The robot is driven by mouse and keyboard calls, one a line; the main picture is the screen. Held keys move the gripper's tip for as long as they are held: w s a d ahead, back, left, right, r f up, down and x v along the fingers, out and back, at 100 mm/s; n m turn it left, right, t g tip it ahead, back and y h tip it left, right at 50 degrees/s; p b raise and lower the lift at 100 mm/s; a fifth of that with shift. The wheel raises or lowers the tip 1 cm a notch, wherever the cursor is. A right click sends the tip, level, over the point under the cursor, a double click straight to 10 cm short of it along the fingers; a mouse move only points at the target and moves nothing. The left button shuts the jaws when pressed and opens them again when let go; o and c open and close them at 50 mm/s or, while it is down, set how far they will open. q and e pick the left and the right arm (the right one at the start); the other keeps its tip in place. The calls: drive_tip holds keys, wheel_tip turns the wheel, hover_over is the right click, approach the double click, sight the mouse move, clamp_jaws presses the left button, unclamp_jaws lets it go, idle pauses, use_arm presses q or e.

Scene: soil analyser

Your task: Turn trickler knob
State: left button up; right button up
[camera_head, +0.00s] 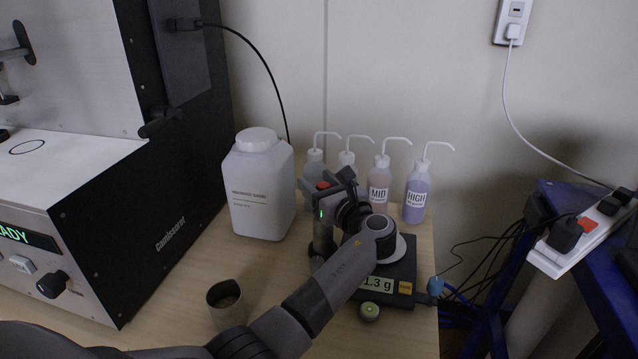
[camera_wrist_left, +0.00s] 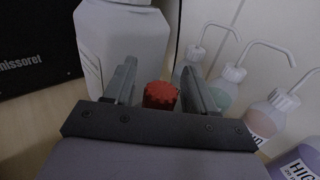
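The red ribbed trickler knob (camera_wrist_left: 160,95) shows in the left wrist view between my left gripper's two fingers (camera_wrist_left: 159,68), with a gap on each side. In the head view the knob (camera_head: 323,185) is a small red spot at the trickler's top, partly hidden by the gripper. The grey trickler body (camera_head: 322,238) stands beside the scale, largely covered by my arm. My left gripper (camera_head: 338,182) is open at knob height. The black scale (camera_head: 402,292) reads about 1.3 g, its first digits partly hidden. My right gripper is not in view.
A white jug (camera_head: 260,190) stands behind and left of the trickler. Several wash bottles, including MID (camera_head: 379,190) and HIGH (camera_head: 416,195), stand along the wall. The analyser (camera_head: 150,220) fills the left.

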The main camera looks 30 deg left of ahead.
use_arm(q)
drive_tip(key=v, duration=0.7)
idle(0.4)
wheel_tip(320, 180, up, 6)
drive_tip(key=p, duration=0.7)
idle(0.3)
